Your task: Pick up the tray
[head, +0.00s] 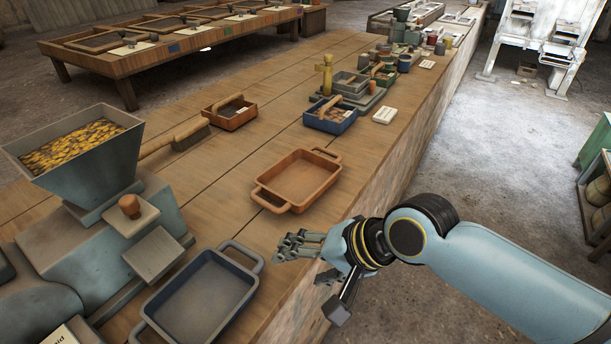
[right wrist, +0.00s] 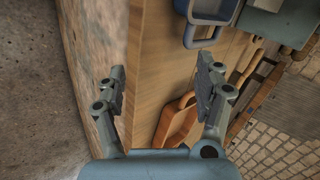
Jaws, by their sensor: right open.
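An empty orange-brown tray (head: 299,180) with a loop handle at each end lies on the wooden workbench. An empty blue-grey tray (head: 204,298) with similar handles lies nearer, at the bench's front. My right gripper (head: 285,246) is open and empty by the bench's right edge, between the two trays and to their right, touching neither. In the right wrist view, the open fingers (right wrist: 160,85) stand either side of the bench edge. Part of the orange-brown tray (right wrist: 174,122) shows behind the right finger, and the blue-grey tray (right wrist: 212,10) at the top. My left gripper is not visible.
A hopper machine (head: 75,150) stands on the left of the bench (head: 225,200). A brush (head: 188,136), a small brown tray (head: 243,116) and a blue tray (head: 342,124) lie farther back. Bare wood surrounds the orange-brown tray. Open floor (head: 480,140) lies to the right.

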